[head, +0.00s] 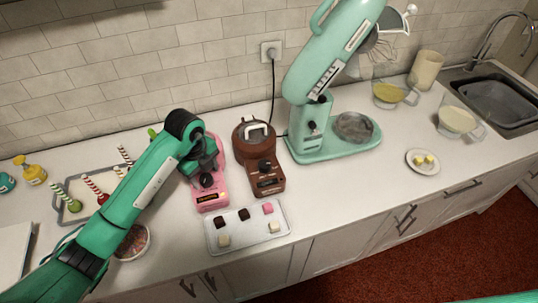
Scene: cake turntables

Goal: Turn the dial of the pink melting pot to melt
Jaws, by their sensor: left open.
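The pink melting pot (212,199) stands on the counter left of centre, with a dark display on its sloped front. Its black dial (206,180) shows just above the display. My left gripper (203,170) is over the pot, close above and behind the dial, with its fingers open. It hides much of the pot's top. I cannot tell whether a fingertip touches the dial, and the dial's setting is too small to read. My right gripper is out of view.
A brown melting pot (258,155) stands close to the right of the pink one. A white tray (246,243) with several small cubes lies in front. A mint stand mixer (335,147) is further right. A bowl of sprinkles (133,241) and striped sticks (95,190) lie left.

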